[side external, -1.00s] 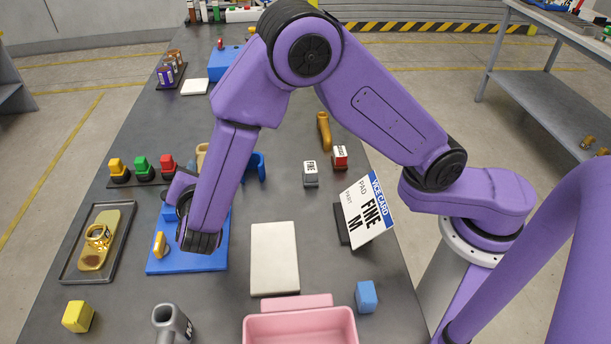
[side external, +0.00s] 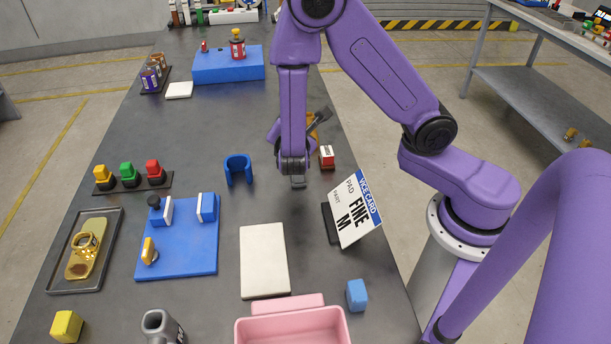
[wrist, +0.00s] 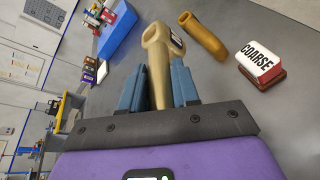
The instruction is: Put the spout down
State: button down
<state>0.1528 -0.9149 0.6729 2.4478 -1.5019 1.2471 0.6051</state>
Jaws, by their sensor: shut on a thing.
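My gripper (wrist: 160,78) is shut on a tan, bent, hollow spout (wrist: 156,58) with a small dark-and-white label. The spout stands up between the two blue-grey fingers, its open end away from the palm. In the side view my gripper (side external: 318,122) is at the right part of the bench, beyond my wrist, which hides most of the held spout. A second, golden-brown spout-like piece (wrist: 203,37) lies on the bench to the right of the held one. I cannot tell whether the held spout touches the bench.
A red-and-white COARSE block (wrist: 262,66) is close on the right; it also shows in the side view (side external: 327,157). An empty blue U-shaped holder (side external: 238,170) and VICE CARD (side external: 356,212) stand nearby.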

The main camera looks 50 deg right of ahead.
jog(key=shift+w+d+n+t+y, duration=0.25)
jog(key=shift+w+n+t+y, duration=0.1)
jog(key=shift+n+t+y, duration=0.55)
jog(key=shift+n, duration=0.2)
jog(key=shift+s+a+n+t+y, duration=0.25)
jog(key=shift+n+t+y, duration=0.15)
jog(key=shift+n+y, duration=0.1)
jog(key=shift+s+a+n+t+y, duration=0.1)
jog(key=shift+s+n+t+y, duration=0.1)
jog(key=shift+n+t+y, duration=0.25)
jog(key=shift+r, duration=0.15)
notch_tip(320, 180, up, 10)
jog(key=w+n+t+y, duration=0.1)
jog(key=w+n+y, duration=0.1)
jog(key=y, duration=0.1)
jog(key=shift+n, duration=0.25)
